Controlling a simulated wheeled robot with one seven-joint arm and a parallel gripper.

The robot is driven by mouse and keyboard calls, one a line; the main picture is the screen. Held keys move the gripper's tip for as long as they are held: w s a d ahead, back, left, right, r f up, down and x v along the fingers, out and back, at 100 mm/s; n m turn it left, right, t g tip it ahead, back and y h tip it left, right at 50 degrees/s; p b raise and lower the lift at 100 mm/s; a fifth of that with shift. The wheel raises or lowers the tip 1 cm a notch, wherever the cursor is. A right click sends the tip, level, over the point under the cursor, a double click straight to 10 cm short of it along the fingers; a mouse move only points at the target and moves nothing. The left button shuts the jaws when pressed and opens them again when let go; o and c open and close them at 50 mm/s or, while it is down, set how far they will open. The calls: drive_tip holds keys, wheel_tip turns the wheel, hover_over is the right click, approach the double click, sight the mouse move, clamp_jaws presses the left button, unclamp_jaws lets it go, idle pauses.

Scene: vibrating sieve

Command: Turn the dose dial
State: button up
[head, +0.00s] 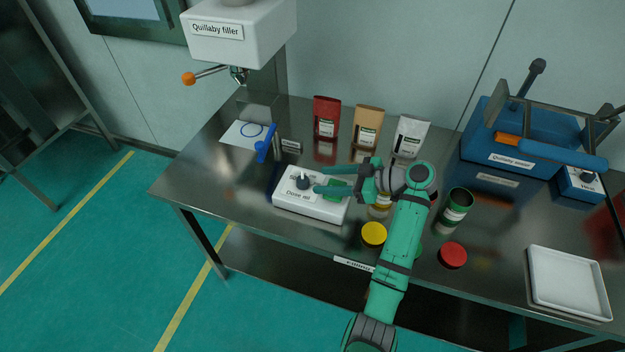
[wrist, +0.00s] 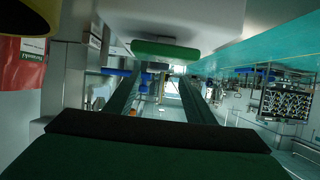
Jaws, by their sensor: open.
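The dose dial is a dark knob with a pale pointer (head: 302,182) on top of a white box (head: 312,207) with a partly legible "Dose" label, near the table's front edge. My gripper (head: 319,180) reaches in from the right, low over the box, its two fingers apart and pointing left at the knob. The fingertips are close to the knob; I cannot tell whether they touch it. In the wrist view my two fingers (wrist: 160,85) run forward with a gap between them. A green rounded part (wrist: 165,50) shows on the white box there.
Red, tan and white pouches (head: 367,125) stand at the back. A yellow lid (head: 373,234), a red lid (head: 452,255) and a green can (head: 456,207) are near my arm. A white tray (head: 568,283) sits front right.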

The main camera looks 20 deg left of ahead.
drive_tip(key=shift+v, duration=1.2)
